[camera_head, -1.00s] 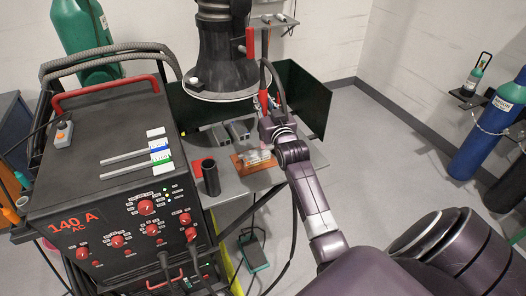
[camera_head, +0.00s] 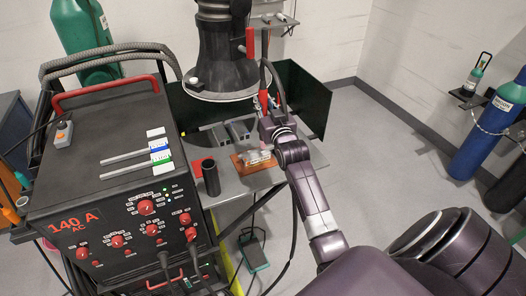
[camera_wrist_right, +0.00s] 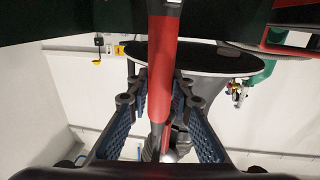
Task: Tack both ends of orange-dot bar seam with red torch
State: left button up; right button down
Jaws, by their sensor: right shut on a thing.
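The red torch (camera_head: 263,101) is held upright by my right gripper (camera_head: 270,112), above the bench near the dark screen. In the right wrist view the torch's red handle (camera_wrist_right: 161,75) stands between the two blue-padded fingers of the right gripper (camera_wrist_right: 156,92). A brown-orange plate (camera_head: 240,163) with a pale, shiny piece (camera_head: 258,157) on it lies on the bench just below and left of my right wrist. I cannot make out an orange dot or the seam. The torch tip is not clear. My left gripper is out of view.
A black extraction hood (camera_head: 220,75) hangs over the bench, with dark green screens (camera_head: 305,100) behind. Grey blocks (camera_head: 240,130), a black cup (camera_head: 210,178) and a red pad (camera_head: 196,166) are on the bench. The welding machine (camera_head: 110,170) stands left.

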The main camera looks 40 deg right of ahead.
aim_at(262, 89)
jog(key=shift+r, duration=0.25)
notch_tip(262, 89, up, 5)
jog(key=p, duration=0.4)
jog(key=shift+p, duration=0.4)
jog(key=shift+f, duration=0.1)
jog(key=shift+w+a, duration=0.1)
